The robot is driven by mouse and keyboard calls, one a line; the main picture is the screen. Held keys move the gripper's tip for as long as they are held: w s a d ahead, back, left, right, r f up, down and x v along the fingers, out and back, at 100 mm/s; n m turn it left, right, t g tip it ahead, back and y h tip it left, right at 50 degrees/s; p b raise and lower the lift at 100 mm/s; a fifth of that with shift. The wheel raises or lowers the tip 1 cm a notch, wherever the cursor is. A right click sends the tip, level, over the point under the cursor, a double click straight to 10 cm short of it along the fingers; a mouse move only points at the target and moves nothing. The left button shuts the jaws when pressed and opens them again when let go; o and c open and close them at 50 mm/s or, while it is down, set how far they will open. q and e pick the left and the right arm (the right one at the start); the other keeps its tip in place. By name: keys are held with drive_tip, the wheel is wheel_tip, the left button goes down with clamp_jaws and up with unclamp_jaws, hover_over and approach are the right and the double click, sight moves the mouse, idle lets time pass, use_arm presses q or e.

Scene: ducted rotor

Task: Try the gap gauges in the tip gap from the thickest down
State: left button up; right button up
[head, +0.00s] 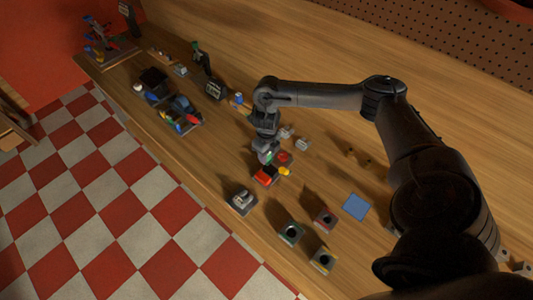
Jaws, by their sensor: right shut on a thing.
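My right gripper (266,156) points down over the middle of the bench, at the end of the arm coming in from the right. It is shut on a small piece that shows a green patch; its shape is mostly hidden by the fingers. Just below it is a red block (266,176), with a yellow piece (285,171) and a round red piece (284,157) beside it. I cannot tell whether the held piece touches the red block. Three dark square holders with round openings, edged green (290,233), red (325,220) and yellow (323,261), stand toward the front. My left gripper is not in view.
A blue square pad (356,207) lies right of the holders. A grey device (242,200) stands near the bench's left edge. Trays of coloured items (183,116) and dark tools (214,89) stand farther back. The bench right of centre is mostly clear.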

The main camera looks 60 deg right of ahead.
drive_tip(key=shift+f+b, duration=0.95)
drive_tip(key=shift+f, duration=0.3)
drive_tip(key=shift+f+b, duration=1.45)
drive_tip(key=shift+f, duration=0.45)
drive_tip(key=shift+f+b, duration=0.3)
drive_tip(key=shift+f, duration=0.2)
drive_tip(key=shift+f+b, duration=0.4)
drive_tip(key=shift+f, duration=0.1)
drive_tip(key=shift+f+b, duration=0.35)
drive_tip(key=shift+f, duration=0.05)
drive_tip(key=shift+r, duration=0.1)
idle(0.5)
